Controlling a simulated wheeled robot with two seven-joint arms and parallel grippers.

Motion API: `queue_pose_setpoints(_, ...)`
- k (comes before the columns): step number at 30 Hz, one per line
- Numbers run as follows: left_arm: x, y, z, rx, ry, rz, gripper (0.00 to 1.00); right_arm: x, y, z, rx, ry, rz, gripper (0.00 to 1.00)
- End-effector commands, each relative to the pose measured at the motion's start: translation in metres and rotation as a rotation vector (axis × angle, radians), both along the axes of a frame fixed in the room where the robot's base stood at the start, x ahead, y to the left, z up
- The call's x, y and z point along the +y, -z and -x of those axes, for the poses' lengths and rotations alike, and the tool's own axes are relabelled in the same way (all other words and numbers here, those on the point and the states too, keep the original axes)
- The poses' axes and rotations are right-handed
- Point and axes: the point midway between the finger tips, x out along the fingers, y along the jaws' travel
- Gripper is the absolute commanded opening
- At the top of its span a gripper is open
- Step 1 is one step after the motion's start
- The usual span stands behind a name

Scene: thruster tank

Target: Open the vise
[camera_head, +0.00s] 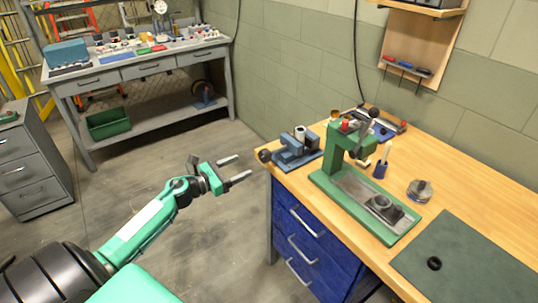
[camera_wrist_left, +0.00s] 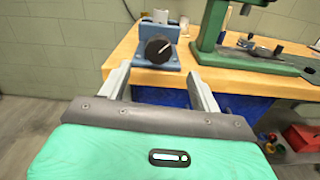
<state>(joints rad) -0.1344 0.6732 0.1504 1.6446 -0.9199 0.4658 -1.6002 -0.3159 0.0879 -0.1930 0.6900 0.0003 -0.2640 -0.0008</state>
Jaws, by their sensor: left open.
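The blue vise (camera_head: 300,150) sits at the near left corner of the wooden workbench, with a dark round knob (camera_head: 264,155) at its left end. A pale cylinder (camera_head: 299,132) stands up at its jaws; I cannot tell whether the jaws grip it. In the left wrist view the vise (camera_wrist_left: 160,28) is straight ahead, its black knob (camera_wrist_left: 158,50) facing me between my fingers. My left gripper (camera_head: 242,166) is open and empty, left of the bench edge, apart from the knob. My right gripper is not in view.
A green press (camera_head: 345,145) stands right of the vise. A pen holder (camera_head: 381,170), a small round metal item (camera_head: 419,190) and a dark mat (camera_head: 470,255) lie further right. Blue drawers (camera_head: 310,240) are under the bench. The floor (camera_head: 130,190) left of the bench is clear.

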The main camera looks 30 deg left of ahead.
Motion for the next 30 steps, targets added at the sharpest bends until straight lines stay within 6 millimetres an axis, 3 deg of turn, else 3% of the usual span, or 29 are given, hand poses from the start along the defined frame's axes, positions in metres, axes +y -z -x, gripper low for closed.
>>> queue_pose_setpoints(11,-0.021,-0.003,-0.052,0.000,-0.002,0.006,0.64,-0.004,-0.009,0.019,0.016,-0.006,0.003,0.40)
queue_pose_setpoints(21,-0.040,-0.002,-0.097,0.003,-0.002,0.007,0.64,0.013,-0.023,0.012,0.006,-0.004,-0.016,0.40)
queue_pose_setpoints(30,-0.048,0.000,-0.115,0.003,-0.002,0.006,0.64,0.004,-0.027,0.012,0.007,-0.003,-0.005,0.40)
